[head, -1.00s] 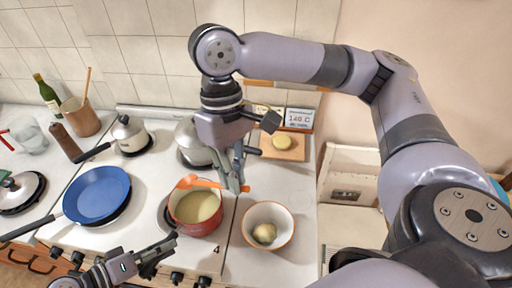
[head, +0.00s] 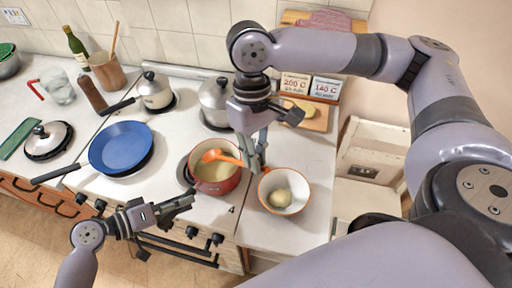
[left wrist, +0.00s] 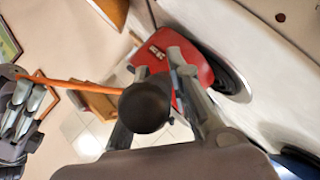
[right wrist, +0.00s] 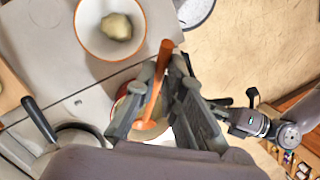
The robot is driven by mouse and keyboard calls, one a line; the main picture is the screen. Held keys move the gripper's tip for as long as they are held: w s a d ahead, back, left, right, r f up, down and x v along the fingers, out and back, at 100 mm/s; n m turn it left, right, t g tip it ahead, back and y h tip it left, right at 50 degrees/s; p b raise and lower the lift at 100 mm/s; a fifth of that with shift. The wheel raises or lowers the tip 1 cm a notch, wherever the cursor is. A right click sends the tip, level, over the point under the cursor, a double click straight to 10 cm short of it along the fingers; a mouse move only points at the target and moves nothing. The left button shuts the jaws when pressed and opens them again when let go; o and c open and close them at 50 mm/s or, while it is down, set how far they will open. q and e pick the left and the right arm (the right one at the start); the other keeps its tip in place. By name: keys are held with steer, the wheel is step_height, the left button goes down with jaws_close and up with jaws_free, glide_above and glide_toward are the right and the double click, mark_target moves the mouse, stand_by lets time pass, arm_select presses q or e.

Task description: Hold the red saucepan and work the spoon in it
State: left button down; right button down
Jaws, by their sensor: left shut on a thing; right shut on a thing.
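The red saucepan (head: 228,187) stands at the front right of the hob with pale yellowish contents. My left gripper (head: 183,202) is shut on its handle, whose dark rounded end (left wrist: 145,107) shows in the left wrist view with the red pan (left wrist: 198,72) beyond. My right gripper (head: 256,163) is shut on the spoon's handle above the pan's right rim; the spoon (right wrist: 153,95) passes between the fingers in the right wrist view. How deep the spoon's head sits is unclear.
A white bowl (head: 266,185) with a pale lump stands close right of the pan. A blue frying pan (head: 120,147) lies left, a lidded pot (head: 213,100) behind. A board (head: 318,119) and temperature signs (head: 295,84) are at the back right.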

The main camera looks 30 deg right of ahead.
steer(key=shift+f, duration=2.95)
steer(key=shift+w+a, duration=0.3)
steer(key=shift+w, duration=0.6)
steer(key=shift+w+a, duration=0.25)
steer(key=shift+w, duration=0.6)
steer(key=shift+s, duration=0.25)
steer(key=shift+d, duration=0.1)
steer(key=shift+r, duration=0.2)
step_height(320, 180, up, 11)
stand_by(1.1)
steer(key=shift+s, duration=0.1)
stand_by(0.3)
